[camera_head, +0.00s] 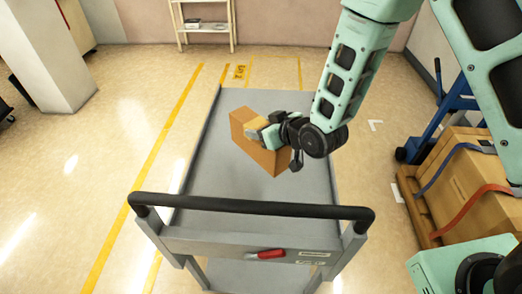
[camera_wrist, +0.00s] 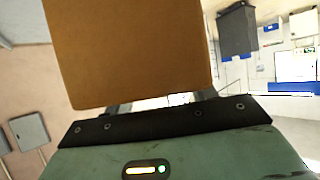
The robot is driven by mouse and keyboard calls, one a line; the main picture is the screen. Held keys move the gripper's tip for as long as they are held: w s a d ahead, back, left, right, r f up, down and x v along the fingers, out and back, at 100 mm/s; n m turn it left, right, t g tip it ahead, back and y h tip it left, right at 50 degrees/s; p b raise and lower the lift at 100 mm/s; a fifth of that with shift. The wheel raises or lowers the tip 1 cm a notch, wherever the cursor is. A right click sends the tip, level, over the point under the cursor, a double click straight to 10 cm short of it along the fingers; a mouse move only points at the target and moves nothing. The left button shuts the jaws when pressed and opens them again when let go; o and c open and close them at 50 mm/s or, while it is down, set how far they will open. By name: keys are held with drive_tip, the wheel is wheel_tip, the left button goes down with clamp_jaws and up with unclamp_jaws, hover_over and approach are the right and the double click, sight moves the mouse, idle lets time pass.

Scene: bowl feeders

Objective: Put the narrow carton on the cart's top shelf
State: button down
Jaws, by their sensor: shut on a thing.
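The narrow carton (camera_head: 262,155) is a brown box over the middle of the grey cart's top shelf (camera_head: 216,180) in the head view. My gripper (camera_head: 257,133) is shut on the carton near its upper edge, with my arm coming in from the upper right. In the wrist view the carton (camera_wrist: 130,50) fills the upper middle, just beyond the gripper (camera_wrist: 160,108). The carton looks tilted in the head view. I cannot tell whether its lower edge touches the shelf.
The cart's black handle (camera_head: 250,207) runs across its near end. Strapped boxes (camera_head: 465,185) and a blue hand truck (camera_head: 432,125) stand at the right. A pillar (camera_head: 50,55) stands at the left. The shelf around the carton is bare.

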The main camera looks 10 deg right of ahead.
sight(263, 157)
drive_tip(key=shift+f+b, duration=0.45)
drive_tip(key=shift+f, duration=0.45)
drive_tip(key=shift+f+p, duration=0.8)
drive_tip(key=shift+f, duration=4.1)
drive_tip(key=shift+f, duration=0.15)
drive_tip(key=shift+c, duration=2.4)
unclamp_jaws()
